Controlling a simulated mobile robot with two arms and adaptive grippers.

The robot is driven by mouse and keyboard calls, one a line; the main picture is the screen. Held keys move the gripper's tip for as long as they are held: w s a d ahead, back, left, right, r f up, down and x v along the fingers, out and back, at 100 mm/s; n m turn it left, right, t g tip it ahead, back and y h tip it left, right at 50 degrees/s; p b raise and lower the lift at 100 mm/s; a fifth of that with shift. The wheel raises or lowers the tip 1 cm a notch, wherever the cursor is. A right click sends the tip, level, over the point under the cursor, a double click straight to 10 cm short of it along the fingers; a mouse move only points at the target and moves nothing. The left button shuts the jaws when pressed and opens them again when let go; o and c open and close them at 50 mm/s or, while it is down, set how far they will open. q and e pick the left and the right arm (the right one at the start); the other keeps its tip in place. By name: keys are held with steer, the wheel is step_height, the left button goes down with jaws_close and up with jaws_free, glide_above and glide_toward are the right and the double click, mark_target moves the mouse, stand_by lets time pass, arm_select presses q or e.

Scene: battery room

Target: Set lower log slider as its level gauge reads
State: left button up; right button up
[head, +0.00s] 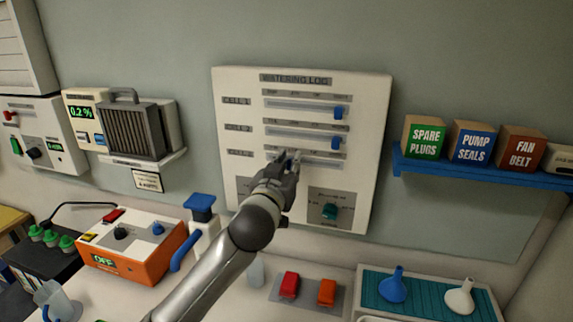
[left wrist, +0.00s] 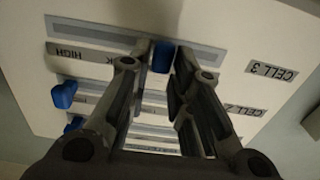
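The white log panel (head: 229,85) on the wall has three horizontal slider tracks. The upper slider knob (head: 338,113) and middle slider knob (head: 336,143) are blue and sit near the right ends. The blue lower slider knob (left wrist: 163,57) is on the CELL 3 row, left of its track's middle in the head view. My left gripper (head: 287,157) is at this row, its fingers on either side of the knob. I cannot tell whether they touch it. The wrist view shows the panel upside down, with a HIGH label (left wrist: 67,53). No level gauge is clearly identifiable. My right gripper is out of view.
Below the sliders is a teal knob (head: 330,211). A blue shelf (head: 480,174) with several boxes is at right. A green display (head: 81,112) reads about 0.2 %.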

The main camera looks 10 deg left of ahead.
arm_select(q)
steer(key=shift+o, duration=1.4)
steer(key=s, duration=1.2)
steer(key=shift+a, duration=0.2)
